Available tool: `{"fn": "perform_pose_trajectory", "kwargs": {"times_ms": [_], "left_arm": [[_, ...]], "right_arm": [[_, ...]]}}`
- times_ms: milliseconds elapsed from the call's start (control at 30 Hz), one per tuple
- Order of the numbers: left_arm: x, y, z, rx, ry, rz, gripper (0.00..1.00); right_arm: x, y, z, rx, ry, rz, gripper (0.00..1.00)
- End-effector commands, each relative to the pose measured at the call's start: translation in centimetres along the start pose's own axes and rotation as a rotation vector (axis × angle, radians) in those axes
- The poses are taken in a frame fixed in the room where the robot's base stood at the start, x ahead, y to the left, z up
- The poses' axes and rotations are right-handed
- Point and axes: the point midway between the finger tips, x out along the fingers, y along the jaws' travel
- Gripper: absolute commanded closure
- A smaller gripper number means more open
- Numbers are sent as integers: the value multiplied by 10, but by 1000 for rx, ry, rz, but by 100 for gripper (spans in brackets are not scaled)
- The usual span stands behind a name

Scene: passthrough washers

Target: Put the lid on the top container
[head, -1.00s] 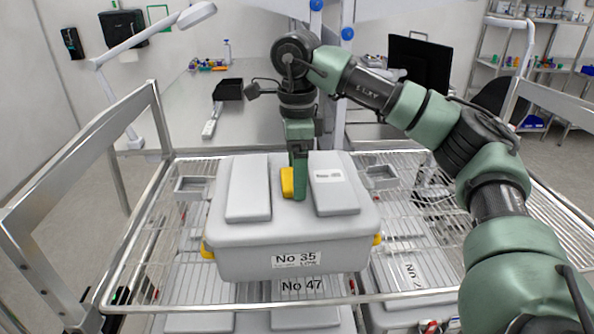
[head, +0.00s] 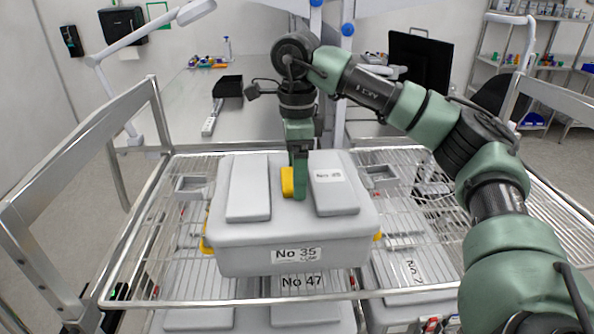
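The grey top container (head: 240,262), labelled "No 35", sits on the upper wire shelf. A grey lid (head: 262,226) with two raised panels lies over its top; I see no gap between them. A yellow handle (head: 287,182) stands in the middle of the lid, between the panels. Yellow clips show at the container's sides. My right gripper (head: 299,190) points straight down at the handle, its green finger right beside it. The finger hides part of the handle, and I cannot tell whether the gripper grips it. My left gripper is not in view.
The wire shelf (head: 165,250) has metal side rails. More grey containers, one labelled "No 47" (head: 300,283), stand below. Small metal trays (head: 190,187) sit either side of the top container. Behind is a bench (head: 190,120) with a black bin (head: 228,87).

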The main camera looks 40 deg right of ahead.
Motion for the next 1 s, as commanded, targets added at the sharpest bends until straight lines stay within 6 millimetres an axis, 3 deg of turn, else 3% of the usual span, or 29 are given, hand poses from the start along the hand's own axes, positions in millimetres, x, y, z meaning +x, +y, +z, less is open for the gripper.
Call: {"fn": "perform_pose_trajectory", "kwargs": {"times_ms": [267, 300, 333, 733, 1000], "left_arm": [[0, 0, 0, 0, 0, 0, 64], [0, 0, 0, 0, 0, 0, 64], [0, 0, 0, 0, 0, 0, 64], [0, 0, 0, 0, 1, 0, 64], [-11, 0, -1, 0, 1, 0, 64]], "right_arm": [[-2, 0, 0, 0, -3, -2, 91], [-2, 0, 0, 0, -3, -2, 10], [-2, 0, 0, 0, -3, -2, 2], [0, 0, 0, 0, 1, 1, 0], [-13, 0, 0, 0, 1, 1, 0]]}}
